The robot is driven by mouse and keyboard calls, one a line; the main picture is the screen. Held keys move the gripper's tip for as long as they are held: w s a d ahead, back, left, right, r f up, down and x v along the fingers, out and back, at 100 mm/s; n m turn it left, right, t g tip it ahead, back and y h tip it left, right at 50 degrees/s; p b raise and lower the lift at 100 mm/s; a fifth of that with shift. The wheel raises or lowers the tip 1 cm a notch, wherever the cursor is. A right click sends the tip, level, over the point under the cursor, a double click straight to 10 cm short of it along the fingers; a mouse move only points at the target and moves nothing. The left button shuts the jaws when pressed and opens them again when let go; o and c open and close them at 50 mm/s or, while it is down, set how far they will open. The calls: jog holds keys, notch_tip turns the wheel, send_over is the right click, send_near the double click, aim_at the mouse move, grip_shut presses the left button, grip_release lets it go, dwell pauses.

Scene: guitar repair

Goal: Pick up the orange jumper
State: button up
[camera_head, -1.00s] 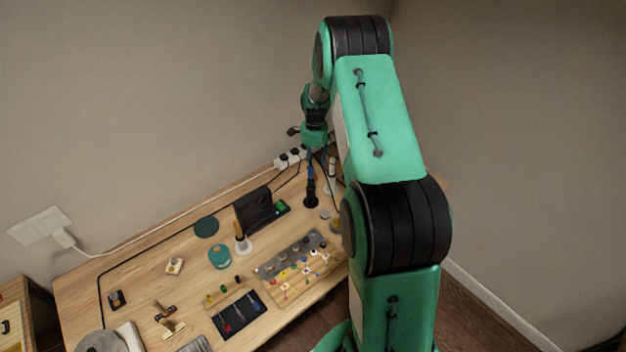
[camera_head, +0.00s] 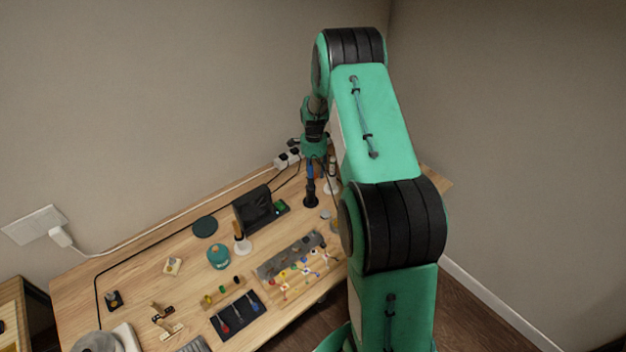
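Several small coloured pieces (camera_head: 300,271), among them red, yellow, blue and white ones, lie on a wooden board at the right front of the workbench. They may be jumpers, but they are too small for me to tell which one is orange. My gripper (camera_head: 314,165) hangs over the far right corner of the bench, well behind the coloured pieces and apart from them. Its fingers are dark, small and mixed with the things behind them, so I cannot see whether they are apart.
A blue-and-black upright tool (camera_head: 311,190) stands just below my gripper. A dark screen (camera_head: 254,208), a grey strip with knobs (camera_head: 291,254), a teal round container (camera_head: 218,257) and a black tray of screwdrivers (camera_head: 237,315) fill the bench's middle and front. A power strip (camera_head: 287,159) lies along the wall.

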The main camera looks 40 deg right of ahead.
jog(key=shift+f, duration=0.45)
grip_shut()
